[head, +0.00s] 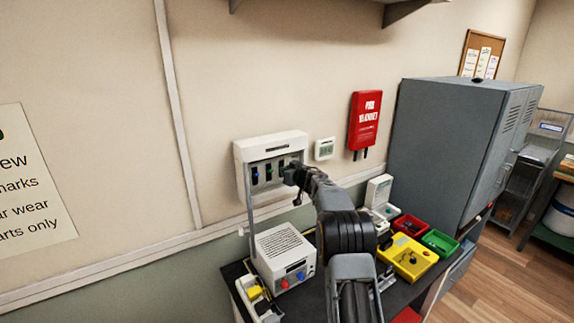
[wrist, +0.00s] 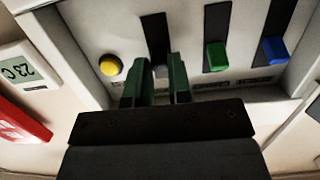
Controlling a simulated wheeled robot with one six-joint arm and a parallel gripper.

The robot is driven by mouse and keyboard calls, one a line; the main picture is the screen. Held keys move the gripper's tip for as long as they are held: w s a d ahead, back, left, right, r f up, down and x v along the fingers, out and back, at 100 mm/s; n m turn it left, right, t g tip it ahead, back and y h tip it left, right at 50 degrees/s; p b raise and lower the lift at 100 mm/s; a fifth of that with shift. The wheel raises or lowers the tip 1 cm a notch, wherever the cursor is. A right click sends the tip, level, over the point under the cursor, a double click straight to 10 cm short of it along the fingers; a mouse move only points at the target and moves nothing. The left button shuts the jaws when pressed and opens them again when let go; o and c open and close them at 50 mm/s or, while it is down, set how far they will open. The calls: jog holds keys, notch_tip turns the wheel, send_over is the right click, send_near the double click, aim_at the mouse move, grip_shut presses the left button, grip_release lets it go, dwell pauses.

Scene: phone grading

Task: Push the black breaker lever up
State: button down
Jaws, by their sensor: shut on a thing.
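The white breaker panel (head: 270,146) is on the wall in the head view. In the wrist view it shows a blue lever (wrist: 275,50), a green lever (wrist: 215,56) and a yellow round button (wrist: 111,65). My gripper (wrist: 161,88) is at the slot (wrist: 155,32) between the green lever and the button. Its two fingers are shut on the black lever (wrist: 161,72), which shows only as a small dark grey piece between them, at the picture-lower end of its slot. In the head view my gripper (head: 291,173) hides that lever.
A white thermostat (head: 324,148) and a red box (head: 365,119) hang right of the panel. Below stand a white speaker-like box (head: 284,252), a yellow fixture (head: 408,260) and red (head: 411,225) and green (head: 440,242) bins. A grey cabinet (head: 445,140) stands at right.

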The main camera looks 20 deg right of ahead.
jog(key=shift+w+r+g+h, duration=0.2)
jog(key=shift+r+g, duration=0.25)
jog(key=shift+g, duration=0.6)
jog(key=shift+w+r+g+h, duration=0.15)
jog(key=shift+r+g, duration=0.3)
jog(key=shift+g, duration=0.9)
jog(key=c, duration=1)
grip_release()
jog(key=shift+a, duration=0.1)
jog(key=shift+c, duration=0.2)
jog(key=shift+r, duration=0.1)
jog(key=b+v, duration=0.3)
jog(key=v, duration=1)
jog(key=shift+s+r+b, duration=0.25)
jog(key=shift+s+b, duration=0.05)
